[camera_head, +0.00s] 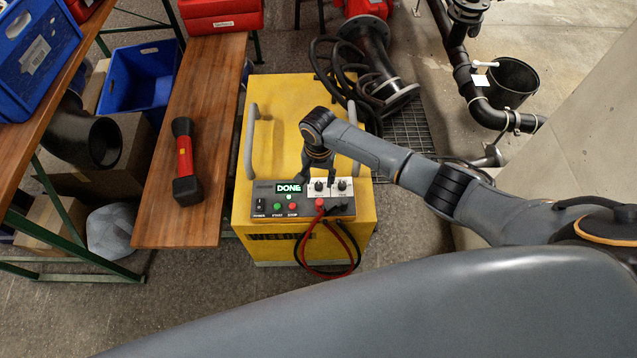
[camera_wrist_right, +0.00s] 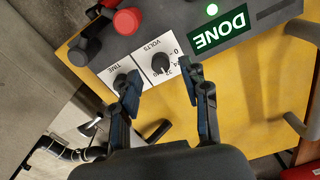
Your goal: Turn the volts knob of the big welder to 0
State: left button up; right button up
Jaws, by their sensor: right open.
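The big yellow welder (camera_head: 285,110) stands on the floor, its grey control panel (camera_head: 265,207) facing up at the front. The black volts knob (camera_head: 319,186) sits on a white plate, left of the time knob (camera_head: 342,185). The display (camera_head: 289,188) reads DONE beside a lit green lamp. My right gripper (camera_head: 318,168) is over the panel's back edge, by the volts knob. In the wrist view my open, empty fingers (camera_wrist_right: 160,86) straddle the line to the volts knob (camera_wrist_right: 160,63), which shows just beyond the tips. The knob's exact setting is unclear. My left gripper is out of view.
Red and black cables (camera_head: 335,260) hang from the panel's front. Two grey handles (camera_head: 251,140) rise from the welder's top. A wooden bench (camera_head: 205,90) with a red and black tool (camera_head: 185,160) stands at left. Black pipes (camera_head: 470,80) stand at upper right.

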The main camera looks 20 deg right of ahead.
aim_at(319, 187)
jog(key=shift+f, duration=1.45)
jog(key=shift+c, duration=0.4)
grip_shut()
